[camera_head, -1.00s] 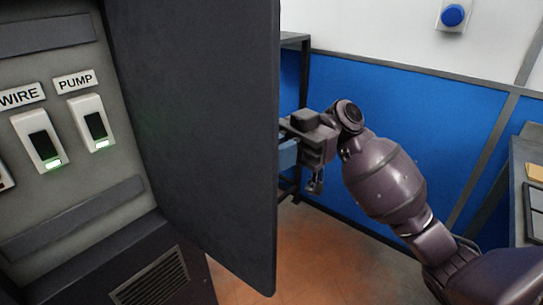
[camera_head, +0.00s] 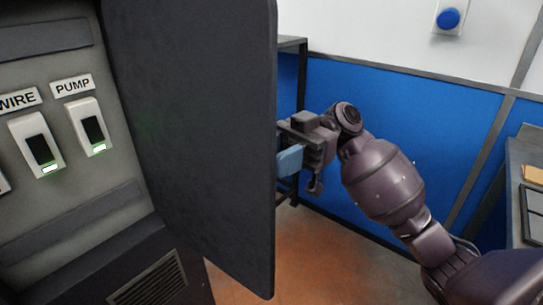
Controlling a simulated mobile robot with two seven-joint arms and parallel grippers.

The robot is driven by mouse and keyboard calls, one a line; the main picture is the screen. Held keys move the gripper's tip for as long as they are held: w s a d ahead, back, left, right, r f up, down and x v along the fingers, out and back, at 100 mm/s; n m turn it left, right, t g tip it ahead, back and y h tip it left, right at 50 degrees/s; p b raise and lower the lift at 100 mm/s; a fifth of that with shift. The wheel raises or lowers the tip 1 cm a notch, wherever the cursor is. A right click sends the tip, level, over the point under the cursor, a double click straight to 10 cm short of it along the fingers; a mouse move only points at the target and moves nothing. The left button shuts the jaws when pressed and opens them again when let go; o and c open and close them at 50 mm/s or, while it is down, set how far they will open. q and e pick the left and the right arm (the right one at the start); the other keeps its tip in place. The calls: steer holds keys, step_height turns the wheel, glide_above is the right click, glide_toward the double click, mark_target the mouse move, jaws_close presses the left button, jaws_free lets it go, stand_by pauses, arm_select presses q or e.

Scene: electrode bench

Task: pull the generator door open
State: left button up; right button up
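The generator door (camera_head: 195,140) is a tall dark panel. It stands swung open at the right side of the generator cabinet (camera_head: 115,195). The cabinet front shows two switches with lit green marks, one labelled PUMP (camera_head: 88,128) and one labelled WIRE (camera_head: 37,145). My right gripper (camera_head: 290,160) is at the door's right edge, partly behind it. A light-blue piece shows at the gripper beside the door edge. The fingertips and any door handle are hidden by the door, so I cannot tell whether it grips anything. My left gripper is not in view.
A blue wall panel (camera_head: 400,110) stands behind my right arm. A blue round button (camera_head: 448,18) is on the white wall above. A grey bench (camera_head: 525,150) is at the right edge. A dark rack (camera_head: 300,90) stands behind the door. Orange floor shows below.

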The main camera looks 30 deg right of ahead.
arm_select(q)
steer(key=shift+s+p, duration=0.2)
steer(key=shift+p, duration=0.2)
arm_select(e)
steer(key=w+d, duration=0.2)
steer(key=d, duration=0.8)
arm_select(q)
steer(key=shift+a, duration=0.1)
